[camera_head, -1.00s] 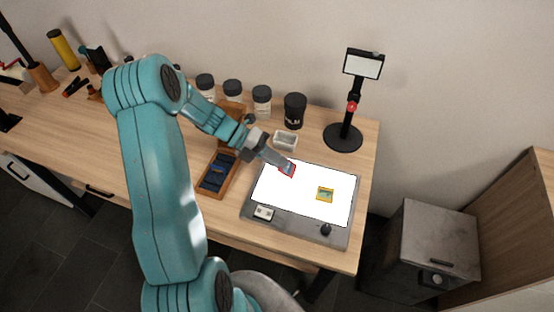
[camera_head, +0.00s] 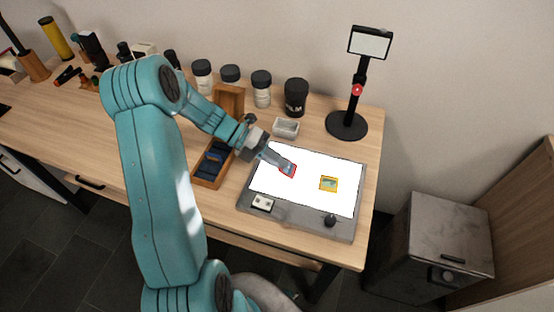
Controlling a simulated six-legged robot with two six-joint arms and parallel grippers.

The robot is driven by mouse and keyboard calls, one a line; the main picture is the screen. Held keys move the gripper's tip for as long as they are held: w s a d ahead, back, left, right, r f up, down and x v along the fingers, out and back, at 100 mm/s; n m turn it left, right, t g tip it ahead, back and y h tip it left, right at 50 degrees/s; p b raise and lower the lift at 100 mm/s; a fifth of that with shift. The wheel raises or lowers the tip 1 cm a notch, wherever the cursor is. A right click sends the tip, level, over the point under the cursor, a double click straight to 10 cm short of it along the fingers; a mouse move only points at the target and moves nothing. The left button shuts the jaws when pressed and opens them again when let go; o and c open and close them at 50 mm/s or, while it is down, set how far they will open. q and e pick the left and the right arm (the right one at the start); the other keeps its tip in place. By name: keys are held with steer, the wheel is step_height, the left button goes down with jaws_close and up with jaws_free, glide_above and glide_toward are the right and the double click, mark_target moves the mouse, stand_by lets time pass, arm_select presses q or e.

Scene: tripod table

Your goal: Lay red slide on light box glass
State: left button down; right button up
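The red slide (camera_head: 291,171) is at the tip of my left gripper (camera_head: 284,166), over the upper left part of the light box glass (camera_head: 306,190). The gripper appears shut on the slide's near edge. I cannot tell whether the slide touches the glass. The light box (camera_head: 288,223) is a grey slab with a bright white panel. A yellow slide (camera_head: 328,184) lies on the right half of the glass. My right gripper is not in view.
A wooden box with dark blue contents (camera_head: 213,163) stands left of the light box. A small clear tray (camera_head: 285,128), a black canister (camera_head: 296,97) and several dark-lidded jars stand behind. A black stand with a screen (camera_head: 347,124) is at the back right.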

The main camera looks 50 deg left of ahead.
arm_select(q)
steer(key=c, duration=1.3)
jaws_free()
step_height(320, 180, up, 20)
steer(key=p, duration=0.2)
steer(key=shift+r, duration=0.15)
